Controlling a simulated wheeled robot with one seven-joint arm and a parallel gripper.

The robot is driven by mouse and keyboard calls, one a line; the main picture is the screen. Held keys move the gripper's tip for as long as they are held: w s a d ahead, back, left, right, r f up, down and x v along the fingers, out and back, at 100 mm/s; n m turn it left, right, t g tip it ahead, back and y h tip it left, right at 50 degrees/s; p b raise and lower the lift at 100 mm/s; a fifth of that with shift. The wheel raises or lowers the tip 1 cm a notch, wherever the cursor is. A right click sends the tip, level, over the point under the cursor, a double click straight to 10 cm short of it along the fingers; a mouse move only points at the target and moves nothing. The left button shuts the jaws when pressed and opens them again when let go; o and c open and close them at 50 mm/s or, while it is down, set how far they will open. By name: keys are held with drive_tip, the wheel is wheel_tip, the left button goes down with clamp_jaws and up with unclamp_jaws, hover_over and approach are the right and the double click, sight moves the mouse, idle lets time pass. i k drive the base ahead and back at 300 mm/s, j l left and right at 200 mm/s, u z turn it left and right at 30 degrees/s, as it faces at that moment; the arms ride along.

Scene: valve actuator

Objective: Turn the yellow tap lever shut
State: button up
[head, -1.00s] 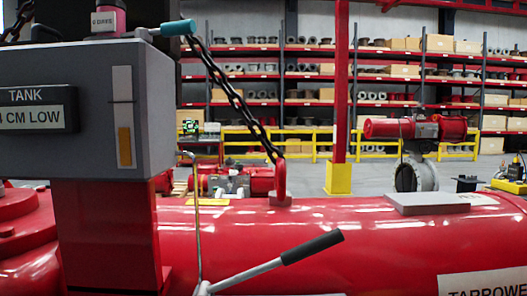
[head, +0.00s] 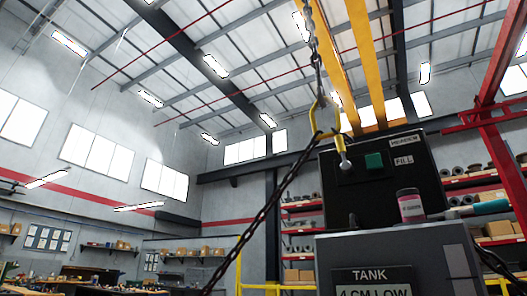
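A black box (head: 376,200) with a FILL label and a green button (head: 374,161) stands on a grey cabinet (head: 440,262) marked TANK. A teal-ended handle (head: 490,207) and a small pink-labelled jar (head: 410,206) are on the cabinet top at right. My gripper is not in view.
A yellowish hook (head: 318,112) hangs from above, and a dark chain (head: 268,205) slopes down-left from it, in front of the hall. Shelves (head: 300,232) stand behind. Workbenches are far left, under high windows.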

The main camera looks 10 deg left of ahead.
sight(347, 167)
drive_tip(key=u, duration=0.15)
drive_tip(key=i+j+u, duration=0.25)
drive_tip(key=i+j, duration=0.75)
drive_tip(key=i, duration=0.15)
